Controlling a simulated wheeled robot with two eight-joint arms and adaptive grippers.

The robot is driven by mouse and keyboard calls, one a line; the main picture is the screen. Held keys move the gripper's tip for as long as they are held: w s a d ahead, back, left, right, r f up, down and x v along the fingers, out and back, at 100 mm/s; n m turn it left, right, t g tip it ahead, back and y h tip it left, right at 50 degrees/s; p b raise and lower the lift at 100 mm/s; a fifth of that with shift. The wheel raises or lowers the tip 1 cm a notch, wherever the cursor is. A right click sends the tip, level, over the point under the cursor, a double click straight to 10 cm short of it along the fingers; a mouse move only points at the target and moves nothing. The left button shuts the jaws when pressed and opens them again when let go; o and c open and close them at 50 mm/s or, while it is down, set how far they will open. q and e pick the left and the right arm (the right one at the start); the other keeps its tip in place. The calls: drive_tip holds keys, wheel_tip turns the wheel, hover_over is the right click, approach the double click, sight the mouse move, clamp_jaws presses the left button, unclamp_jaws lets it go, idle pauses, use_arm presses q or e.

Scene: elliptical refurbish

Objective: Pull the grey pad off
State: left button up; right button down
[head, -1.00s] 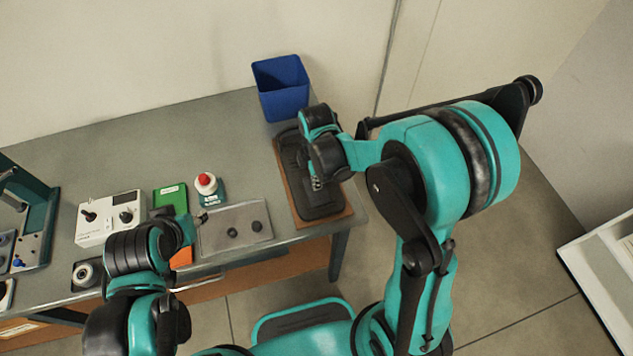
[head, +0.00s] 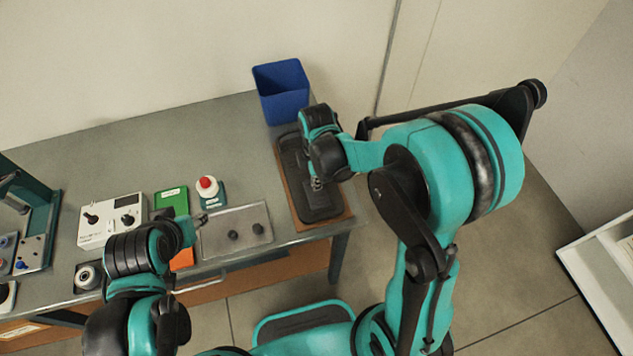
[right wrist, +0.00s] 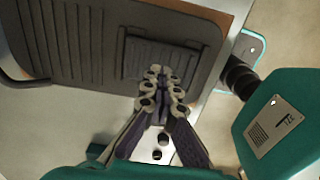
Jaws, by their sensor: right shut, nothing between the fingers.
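A dark foot pedal (head: 320,207) lies on a brown board on the right end of the bench. In the right wrist view, a ribbed rectangular grey pad (right wrist: 155,60) sits in the pedal's (right wrist: 97,92) dark surface. My right gripper (head: 316,184) is over the pedal. In the right wrist view its fingertips (right wrist: 163,76) are together at the pad's near edge and cover part of it, with nothing between them. I cannot tell whether they touch the pad. My left gripper (head: 202,218) is by the metal plate, too small to tell if open or shut.
A blue bin (head: 281,92) stands behind the pedal. The back of the bench is clear.

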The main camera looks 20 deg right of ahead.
drive_tip(key=c, duration=1.8)
unclamp_jaws()
